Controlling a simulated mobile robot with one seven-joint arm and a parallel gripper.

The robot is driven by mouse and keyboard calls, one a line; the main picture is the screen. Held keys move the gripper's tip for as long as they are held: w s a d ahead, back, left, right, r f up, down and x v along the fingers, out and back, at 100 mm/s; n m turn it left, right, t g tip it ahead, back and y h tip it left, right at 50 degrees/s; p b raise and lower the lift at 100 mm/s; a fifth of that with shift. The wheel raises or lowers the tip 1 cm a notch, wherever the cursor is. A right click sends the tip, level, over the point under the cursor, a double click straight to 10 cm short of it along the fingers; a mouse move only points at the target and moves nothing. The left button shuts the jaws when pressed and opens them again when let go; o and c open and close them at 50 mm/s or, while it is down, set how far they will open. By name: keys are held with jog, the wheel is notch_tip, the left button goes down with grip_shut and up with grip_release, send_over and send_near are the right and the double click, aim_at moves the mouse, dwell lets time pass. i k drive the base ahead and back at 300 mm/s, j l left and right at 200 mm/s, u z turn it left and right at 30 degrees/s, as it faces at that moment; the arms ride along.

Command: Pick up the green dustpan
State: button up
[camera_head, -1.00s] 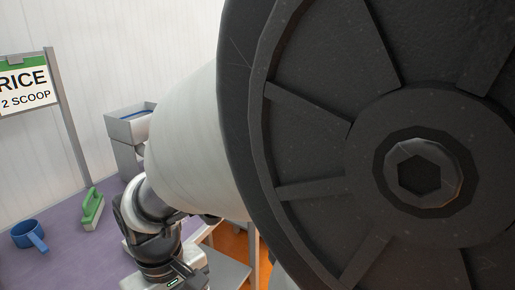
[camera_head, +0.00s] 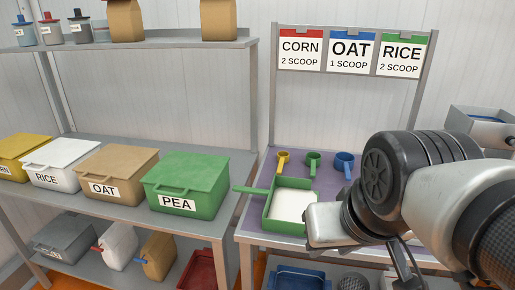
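The green dustpan (camera_head: 268,212) lies on the purple mat of the right-hand table, near its front left corner. Its handle points left past the table's left edge, and its inside looks white. My gripper (camera_head: 325,224) is at the end of my arm, in front of the dustpan's right side and hiding part of it. I cannot tell whether they touch. The fingers do not show clearly, so I cannot tell open from shut.
Yellow (camera_head: 282,163), green (camera_head: 313,163) and blue (camera_head: 345,165) scoops stand behind the dustpan. A green PEA bin (camera_head: 187,183) and other bins fill the left shelf. A sign rack (camera_head: 349,52) stands at the back. A grey scale-like unit (camera_head: 482,128) is at the right.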

aim_at(288, 197)
jog(key=z, duration=2.6)
jog(key=u, duration=2.55)
jog(key=i+j+z, duration=0.15)
jog(key=j, duration=0.15)
jog(key=i+j+z, duration=0.3)
jog(key=j, duration=0.3)
jog(key=k+l, duration=0.05)
